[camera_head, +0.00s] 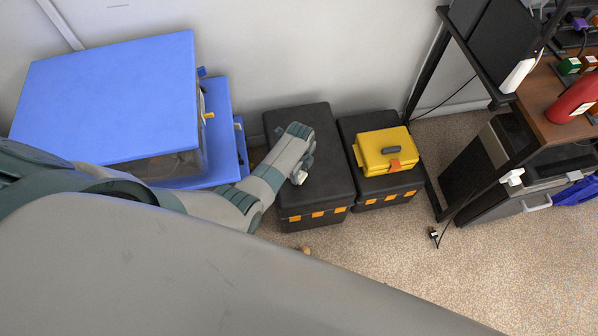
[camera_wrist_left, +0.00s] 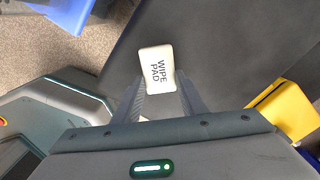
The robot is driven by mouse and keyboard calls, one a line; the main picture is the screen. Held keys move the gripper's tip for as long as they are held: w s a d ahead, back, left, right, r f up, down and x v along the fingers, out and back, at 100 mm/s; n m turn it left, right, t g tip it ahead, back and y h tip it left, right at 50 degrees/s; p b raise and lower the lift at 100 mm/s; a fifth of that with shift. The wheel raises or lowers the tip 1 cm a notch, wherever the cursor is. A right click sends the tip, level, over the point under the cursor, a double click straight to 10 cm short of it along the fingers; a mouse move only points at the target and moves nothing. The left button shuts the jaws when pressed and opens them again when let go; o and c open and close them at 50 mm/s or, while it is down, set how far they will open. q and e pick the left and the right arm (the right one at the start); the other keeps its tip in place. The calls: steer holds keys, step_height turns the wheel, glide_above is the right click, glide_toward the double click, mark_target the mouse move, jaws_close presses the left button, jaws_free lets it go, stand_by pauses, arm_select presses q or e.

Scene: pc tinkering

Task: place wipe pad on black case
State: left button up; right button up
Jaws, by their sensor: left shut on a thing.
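The wipe pad (camera_wrist_left: 157,66) is a small white block with the words "WIPE PAD" in the left wrist view. My left gripper (camera_wrist_left: 160,92) is shut on it, with a finger on either side of its near end. In the head view my left gripper (camera_head: 301,168) is over the large black case (camera_head: 328,185), and a small white bit of the pad (camera_head: 298,178) shows beside it. The case's dark lid (camera_wrist_left: 235,45) fills much of the wrist view behind the pad. I cannot tell whether the pad touches the lid. My right gripper is not in view.
A smaller black case (camera_head: 352,130) with a yellow case (camera_head: 383,150) on it stands to the right. A blue-topped box (camera_head: 110,95) is at the left. A shelf rack (camera_head: 465,45) stands at the right. Carpet (camera_head: 400,250) in front is mostly clear.

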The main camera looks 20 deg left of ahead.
arm_select(q)
steer(key=shift+f, duration=0.35)
steer(key=o, duration=1)
steer(key=shift+c, duration=0.2)
steer(key=shift+o, duration=0.7)
steer(key=o, duration=0.4)
